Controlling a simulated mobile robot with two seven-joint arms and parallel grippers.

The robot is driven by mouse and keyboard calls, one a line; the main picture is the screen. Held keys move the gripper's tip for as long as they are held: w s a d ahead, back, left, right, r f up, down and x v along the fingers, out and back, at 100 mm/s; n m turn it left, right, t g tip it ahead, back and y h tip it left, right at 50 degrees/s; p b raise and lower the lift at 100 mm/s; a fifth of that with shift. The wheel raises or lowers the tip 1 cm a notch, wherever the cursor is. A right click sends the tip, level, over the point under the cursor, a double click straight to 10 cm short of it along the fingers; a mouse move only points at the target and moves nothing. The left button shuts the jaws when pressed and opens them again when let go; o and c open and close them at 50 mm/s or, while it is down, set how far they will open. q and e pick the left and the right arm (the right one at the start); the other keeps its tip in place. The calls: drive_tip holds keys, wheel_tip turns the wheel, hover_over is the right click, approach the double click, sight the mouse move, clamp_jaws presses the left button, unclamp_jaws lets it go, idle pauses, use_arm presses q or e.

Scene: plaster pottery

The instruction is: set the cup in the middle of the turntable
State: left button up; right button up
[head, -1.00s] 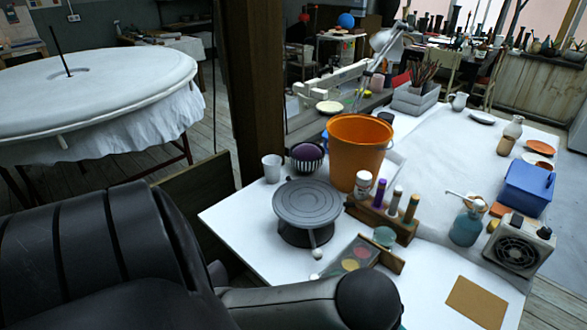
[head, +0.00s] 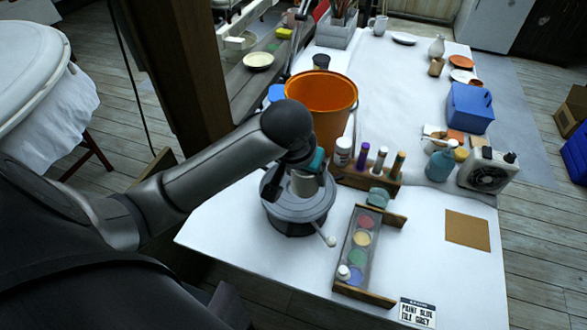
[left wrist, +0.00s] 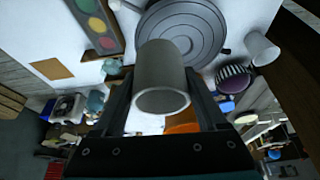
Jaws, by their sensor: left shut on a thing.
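My left gripper (head: 297,183) is over the grey turntable (head: 284,216), shut on a pale grey cup (head: 306,184). The arm hides part of the cup and turntable in the head view. In the left wrist view, the cup (left wrist: 160,75) sits between the two fingers of my left gripper (left wrist: 158,92), with its round rim towards the camera. The turntable's ringed disc (left wrist: 182,30) lies beyond the cup. I cannot tell whether the cup touches the disc. My right gripper is not in view.
An orange bucket (head: 325,95) stands behind the turntable. A wooden rack with bottles (head: 375,176) and a paint palette (head: 350,250) are to the right. In the left wrist view, another white cup (left wrist: 262,48) and a striped bowl (left wrist: 233,80) stand beside the turntable. The table's front left is clear.

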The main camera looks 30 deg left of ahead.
use_arm(q)
drive_tip(key=w+a+r+n+p, duration=0.2)
drive_tip(key=w+a+r+p, duration=0.3)
drive_tip(key=r, duration=0.5)
drive_tip(key=shift+y, duration=0.3)
drive_tip(key=f+b, duration=0.1)
drive_tip(key=f, duration=0.5)
drive_tip(key=f+b, duration=0.1)
drive_tip(key=f, duration=0.6)
drive_tip(key=w+f+b, duration=0.1)
drive_tip(key=f+b, duration=0.1)
drive_tip(key=f, duration=0.4)
drive_tip(key=shift+a+f, duration=0.2)
drive_tip(key=shift+f, duration=0.1)
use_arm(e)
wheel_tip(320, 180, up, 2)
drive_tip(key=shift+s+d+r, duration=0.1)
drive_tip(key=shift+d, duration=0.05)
use_arm(q)
drive_tip(key=shift+f, duration=0.1)
drive_tip(key=shift+f, duration=0.25)
drive_tip(key=o, duration=1.4)
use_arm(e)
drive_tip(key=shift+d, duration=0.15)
